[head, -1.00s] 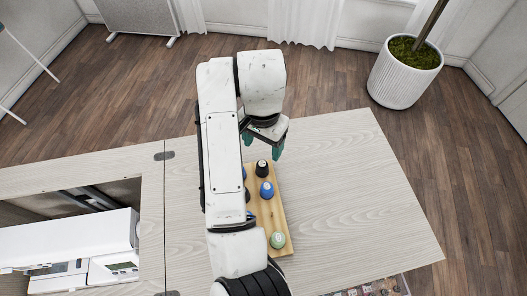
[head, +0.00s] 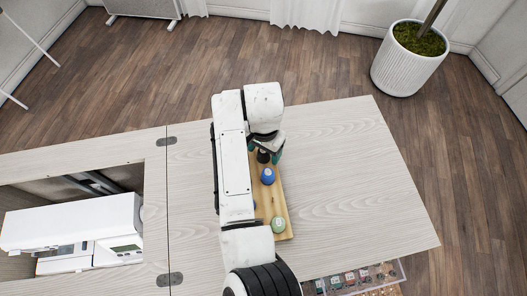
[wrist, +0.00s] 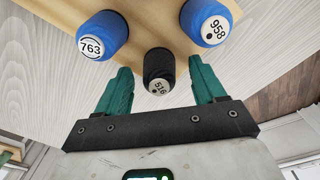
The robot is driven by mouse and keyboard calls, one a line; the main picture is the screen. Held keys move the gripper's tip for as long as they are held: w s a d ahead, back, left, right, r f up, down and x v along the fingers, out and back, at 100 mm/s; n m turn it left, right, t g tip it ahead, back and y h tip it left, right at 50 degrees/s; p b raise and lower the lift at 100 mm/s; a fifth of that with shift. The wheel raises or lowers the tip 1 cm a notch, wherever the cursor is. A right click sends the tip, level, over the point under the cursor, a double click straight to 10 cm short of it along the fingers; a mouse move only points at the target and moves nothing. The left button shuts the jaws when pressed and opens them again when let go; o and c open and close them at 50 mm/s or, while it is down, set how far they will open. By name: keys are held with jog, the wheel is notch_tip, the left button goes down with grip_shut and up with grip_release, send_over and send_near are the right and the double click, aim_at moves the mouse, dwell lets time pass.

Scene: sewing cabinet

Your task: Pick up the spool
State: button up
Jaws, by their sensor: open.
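Several spools stand on a wooden board (head: 283,210). A black spool (wrist: 159,66) with a white end marked 516 sits between the green fingers of my open gripper (wrist: 160,72) in the wrist view. I see no finger clearly pressed on it. In the head view the gripper (head: 265,153) is at the board's far end, around the black spool (head: 263,157). A blue spool (wrist: 103,36) marked 763 and another blue spool (wrist: 207,22) marked 958 stand beyond it in the wrist view. In the head view one blue spool (head: 268,176) and a green spool (head: 278,224) show; my arm hides part of the board.
The board lies on a pale wooden cabinet top (head: 350,180), clear to the right. A white sewing machine (head: 75,225) sits in the opening at left. An open drawer (head: 355,280) of small items is at the front. A potted plant (head: 405,65) stands beyond.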

jog(key=shift+c, duration=0.3)
jog(key=c, duration=1.1)
jog(key=shift+o, duration=0.2)
notch_tip(320, 180, up, 10)
